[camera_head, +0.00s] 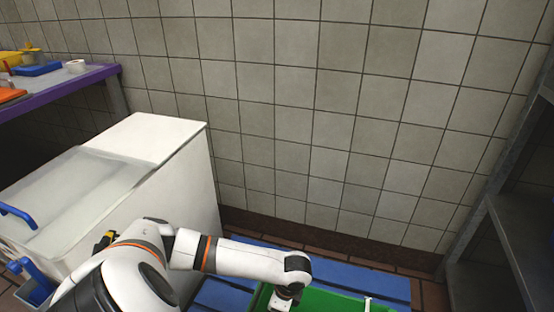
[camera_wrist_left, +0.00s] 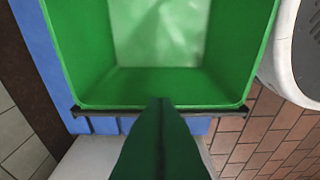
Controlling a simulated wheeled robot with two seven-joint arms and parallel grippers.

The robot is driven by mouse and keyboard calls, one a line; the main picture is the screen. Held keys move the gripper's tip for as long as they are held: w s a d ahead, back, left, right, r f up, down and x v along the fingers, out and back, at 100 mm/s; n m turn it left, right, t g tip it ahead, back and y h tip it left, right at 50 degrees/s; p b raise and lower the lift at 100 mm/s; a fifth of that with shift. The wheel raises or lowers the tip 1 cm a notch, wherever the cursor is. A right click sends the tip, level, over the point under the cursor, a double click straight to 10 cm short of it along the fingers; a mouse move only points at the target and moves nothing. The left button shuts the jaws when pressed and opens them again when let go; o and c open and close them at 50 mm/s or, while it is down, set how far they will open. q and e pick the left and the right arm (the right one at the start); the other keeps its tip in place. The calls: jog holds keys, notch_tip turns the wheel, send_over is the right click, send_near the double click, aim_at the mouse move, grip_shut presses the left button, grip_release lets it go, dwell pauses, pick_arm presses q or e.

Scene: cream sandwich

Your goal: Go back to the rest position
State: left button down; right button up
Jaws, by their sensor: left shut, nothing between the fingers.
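My left arm reaches in from the left in the head view, and its wrist end is at the bottom edge, by the green crate (camera_head: 325,303). The fingers there are cut off or too small to judge. In the left wrist view, my left gripper (camera_wrist_left: 160,101) is shut and empty. Its fingertips overlap the near rim of the green crate (camera_wrist_left: 95,65) in the picture; whether they touch cannot be told. A pale green, glossy surface (camera_wrist_left: 158,30) shows at the crate's bottom. My right gripper is in neither view.
The crate stands on a blue pallet (camera_head: 372,283) before a tiled wall. A white chest freezer (camera_head: 160,138) stands at left, beside my arm. A purple-edged table (camera_head: 60,92) with trays is behind it. Grey metal shelving (camera_head: 510,225) stands at right.

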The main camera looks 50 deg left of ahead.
pick_arm(q)
jog(key=shift+r, duration=0.4)
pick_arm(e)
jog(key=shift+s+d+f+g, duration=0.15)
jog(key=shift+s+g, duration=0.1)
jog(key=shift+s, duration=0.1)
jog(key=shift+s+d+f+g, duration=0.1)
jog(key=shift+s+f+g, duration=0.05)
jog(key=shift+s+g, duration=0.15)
pick_arm(q)
jog(key=shift+d, duration=0.1)
